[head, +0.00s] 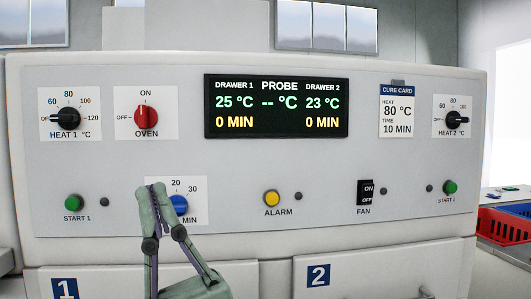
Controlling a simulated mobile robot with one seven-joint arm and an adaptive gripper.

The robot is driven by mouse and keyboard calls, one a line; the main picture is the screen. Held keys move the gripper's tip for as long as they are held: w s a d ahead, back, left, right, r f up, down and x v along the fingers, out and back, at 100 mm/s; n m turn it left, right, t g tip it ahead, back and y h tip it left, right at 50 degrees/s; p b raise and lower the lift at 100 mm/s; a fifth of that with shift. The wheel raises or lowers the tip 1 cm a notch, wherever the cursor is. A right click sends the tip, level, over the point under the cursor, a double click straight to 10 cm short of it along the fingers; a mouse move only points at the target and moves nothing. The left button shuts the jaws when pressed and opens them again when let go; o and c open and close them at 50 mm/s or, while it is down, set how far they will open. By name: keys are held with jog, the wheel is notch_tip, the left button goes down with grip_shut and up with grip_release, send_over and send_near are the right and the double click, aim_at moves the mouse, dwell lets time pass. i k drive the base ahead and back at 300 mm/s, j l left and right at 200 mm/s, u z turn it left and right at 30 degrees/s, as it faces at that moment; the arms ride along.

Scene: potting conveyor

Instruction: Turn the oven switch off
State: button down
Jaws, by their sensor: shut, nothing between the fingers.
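The oven switch (146,118) is a round red knob on a white plate at the upper left of the panel. OFF is printed to its left and ON above it. Its pale mark appears to point up, toward ON. My gripper (158,190) is shut and empty. Its fingertips point up below the oven switch in the picture, apart from it. It covers part of the blue timer knob (179,205) and its plate.
The black HEAT 1 knob (69,118) is left of the oven switch, with the green START 1 button (73,203) below. The display (276,106) is to the right. The yellow alarm button (271,198) and fan switch (367,193) sit along the lower panel.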

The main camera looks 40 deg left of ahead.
aim_at(145, 117)
jog(key=i+j+u, duration=0.1)
jog(key=u, duration=1.55)
jog(key=k+u, duration=0.3)
jog(key=k+j+u, duration=0.35)
jog(key=k+l, duration=0.05)
jog(key=l, duration=0.05)
